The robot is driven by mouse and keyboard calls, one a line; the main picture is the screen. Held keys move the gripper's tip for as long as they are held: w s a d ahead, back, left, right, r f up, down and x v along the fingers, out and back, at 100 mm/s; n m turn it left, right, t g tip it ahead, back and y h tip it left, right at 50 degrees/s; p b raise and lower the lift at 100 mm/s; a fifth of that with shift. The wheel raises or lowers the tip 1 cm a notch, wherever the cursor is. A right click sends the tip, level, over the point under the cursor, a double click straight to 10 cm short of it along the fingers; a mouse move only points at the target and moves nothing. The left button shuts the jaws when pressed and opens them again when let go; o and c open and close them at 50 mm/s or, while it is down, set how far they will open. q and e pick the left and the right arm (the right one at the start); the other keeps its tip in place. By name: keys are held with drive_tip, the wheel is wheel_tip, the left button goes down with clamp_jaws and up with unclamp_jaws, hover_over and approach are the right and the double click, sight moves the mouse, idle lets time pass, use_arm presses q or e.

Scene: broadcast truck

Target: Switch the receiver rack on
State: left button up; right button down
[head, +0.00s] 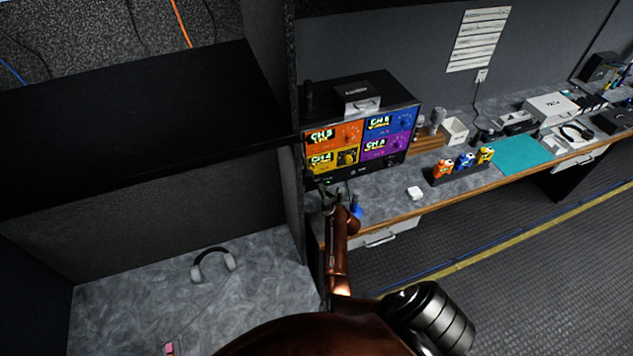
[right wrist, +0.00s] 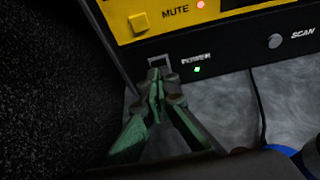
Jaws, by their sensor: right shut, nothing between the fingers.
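The receiver rack (head: 362,137) stands on the counter, with orange, blue, yellow and purple channel panels on its front. In the right wrist view its black bottom strip (right wrist: 232,60) carries a POWER label, a small green light (right wrist: 197,69) that is lit, and a square switch frame (right wrist: 159,61). My right gripper (head: 328,196) is at the lower left of the rack. In the right wrist view its closed fingertips (right wrist: 156,76) are at the switch and cover part of it. I cannot tell whether they touch it. My left gripper is out of view.
A dark wall panel (right wrist: 45,80) is close on the left of my right gripper. Headphones (head: 213,263) lie on the lower left surface.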

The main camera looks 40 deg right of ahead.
drive_tip(key=p+v, duration=0.3)
drive_tip(key=v, duration=0.1)
idle(0.7)
